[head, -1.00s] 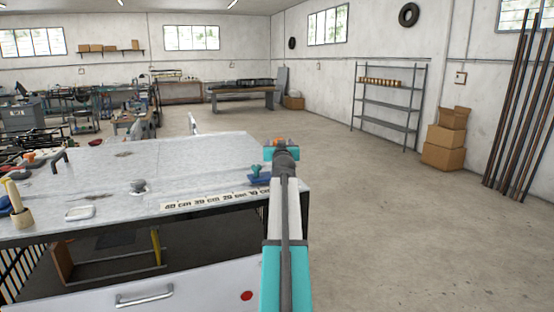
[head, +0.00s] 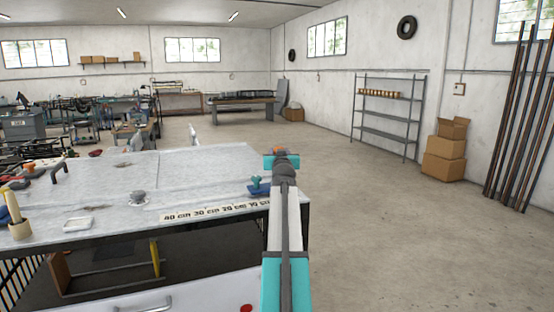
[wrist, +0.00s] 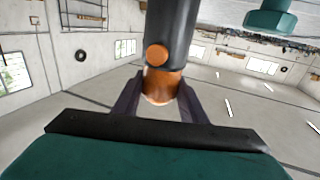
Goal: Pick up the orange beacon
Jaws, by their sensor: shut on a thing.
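The orange beacon (wrist: 161,88) is between the two dark fingers of my gripper (wrist: 160,100) in the wrist view. Its orange part sits in the jaws, and a dark cylinder with a round orange spot extends from it to the top of that picture. In the head view my gripper (head: 281,160) is at the end of the outstretched arm, by the table's right edge. Only a small orange bit of the beacon (head: 279,150) shows there; the wrist and jaws hide the rest.
The workbench (head: 205,165) fills the left. It carries a blue holder (head: 259,188), a grey knob (head: 138,198), a white tray (head: 77,225) and a ruler strip (head: 205,213). Shelving (head: 385,118) and cardboard boxes (head: 445,155) stand far right. The floor on the right is clear.

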